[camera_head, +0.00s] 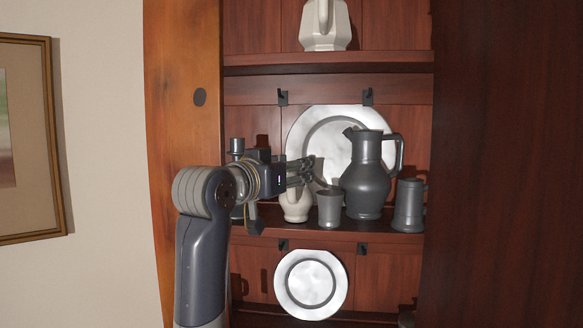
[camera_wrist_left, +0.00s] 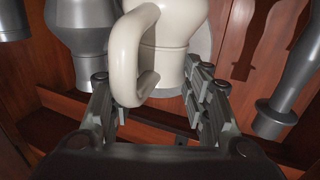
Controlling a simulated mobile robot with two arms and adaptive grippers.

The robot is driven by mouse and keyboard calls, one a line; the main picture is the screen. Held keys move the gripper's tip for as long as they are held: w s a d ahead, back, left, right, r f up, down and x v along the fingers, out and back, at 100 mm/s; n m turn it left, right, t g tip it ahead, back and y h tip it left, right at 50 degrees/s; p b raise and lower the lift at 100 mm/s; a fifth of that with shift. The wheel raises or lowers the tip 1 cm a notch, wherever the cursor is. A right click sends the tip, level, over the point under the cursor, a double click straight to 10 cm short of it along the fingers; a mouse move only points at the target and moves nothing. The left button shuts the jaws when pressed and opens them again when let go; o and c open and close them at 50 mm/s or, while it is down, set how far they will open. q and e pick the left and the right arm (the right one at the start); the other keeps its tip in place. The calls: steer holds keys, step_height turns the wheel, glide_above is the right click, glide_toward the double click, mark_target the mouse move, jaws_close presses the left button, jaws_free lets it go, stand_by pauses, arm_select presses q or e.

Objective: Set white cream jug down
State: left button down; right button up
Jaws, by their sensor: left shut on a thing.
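The white cream jug (camera_head: 295,208) is in the middle shelf bay in the head view, beside a small pewter cup (camera_head: 330,208). My left gripper (camera_head: 305,172) reaches in from the left and is shut on the jug at its upper part, hiding its top. In the left wrist view the jug (camera_wrist_left: 172,32) is upright between the fingers of the gripper (camera_wrist_left: 160,98), its looped handle towards the camera. Its base is low over the shelf board (camera_head: 330,238); I cannot tell whether it touches. My right gripper is not in view.
A pewter pitcher (camera_head: 367,185) and a tankard (camera_head: 409,207) stand right of the cup. A large plate (camera_head: 305,125) leans behind. A pewter candlestick-like piece (camera_wrist_left: 295,85) stands right of the jug in the wrist view. A white jug (camera_head: 325,28) stands on the upper shelf.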

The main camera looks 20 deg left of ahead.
arm_select(q)
steer(key=shift+f, duration=0.1)
steer(key=c, duration=0.9)
jaws_free()
steer(key=shift+o, duration=0.2)
steer(key=b+v, duration=0.3)
steer(key=v, duration=0.9)
steer(key=shift+b, duration=0.35)
